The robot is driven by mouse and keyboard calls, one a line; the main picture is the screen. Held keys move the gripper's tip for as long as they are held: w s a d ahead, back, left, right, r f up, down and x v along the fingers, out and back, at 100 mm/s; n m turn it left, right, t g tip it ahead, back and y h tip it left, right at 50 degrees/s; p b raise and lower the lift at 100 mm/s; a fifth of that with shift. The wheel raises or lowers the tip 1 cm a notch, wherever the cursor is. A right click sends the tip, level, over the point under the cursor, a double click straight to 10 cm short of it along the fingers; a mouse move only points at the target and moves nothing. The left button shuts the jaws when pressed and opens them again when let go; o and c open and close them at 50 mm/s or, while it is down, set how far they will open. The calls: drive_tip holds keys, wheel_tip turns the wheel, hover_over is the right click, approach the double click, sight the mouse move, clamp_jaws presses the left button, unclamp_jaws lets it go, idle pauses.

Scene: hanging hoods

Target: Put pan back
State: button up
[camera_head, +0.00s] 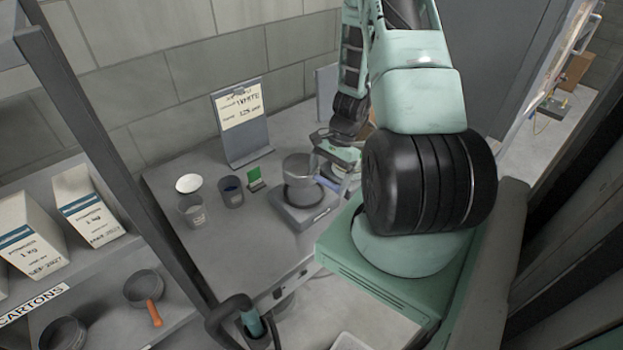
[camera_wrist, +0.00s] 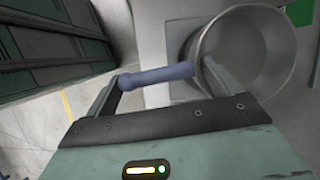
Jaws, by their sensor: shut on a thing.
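The grey metal pan (camera_head: 298,168) is at or just over the grey scale (camera_head: 305,213) on the counter. I cannot tell whether it touches the scale's plate. In the wrist view the pan (camera_wrist: 250,48) is at the upper right, with an empty-looking inside. Its blue handle (camera_wrist: 158,76) runs left between my fingers. My gripper (camera_wrist: 165,82) is shut on this handle. In the head view my gripper (camera_head: 343,160) is right of the pan, partly hidden by its own links.
The counter (camera_head: 230,245) also holds a white dish (camera_head: 188,184), two cups (camera_head: 192,211) (camera_head: 231,192), a small green card (camera_head: 254,179) and a sign stand (camera_head: 242,125). At left, a shelf holds cartons (camera_head: 88,207), an orange-handled pan (camera_head: 143,288) and another round pan (camera_head: 63,334). A dark post (camera_head: 115,170) stands between.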

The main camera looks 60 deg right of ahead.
drive_tip(key=shift+s+d+f+b, duration=0.15)
drive_tip(key=shift+f+b, duration=1.75)
drive_tip(key=shift+f, duration=0.55)
drive_tip(key=shift+f, duration=0.15)
drive_tip(key=shift+f+b, duration=1.2)
drive_tip(key=shift+b, duration=0.1)
drive_tip(key=o, duration=0.8)
drive_tip(key=shift+r, duration=0.15)
drive_tip(key=b+v, duration=0.2)
drive_tip(key=v, duration=1.5)
drive_tip(key=shift+s+r, duration=0.1)
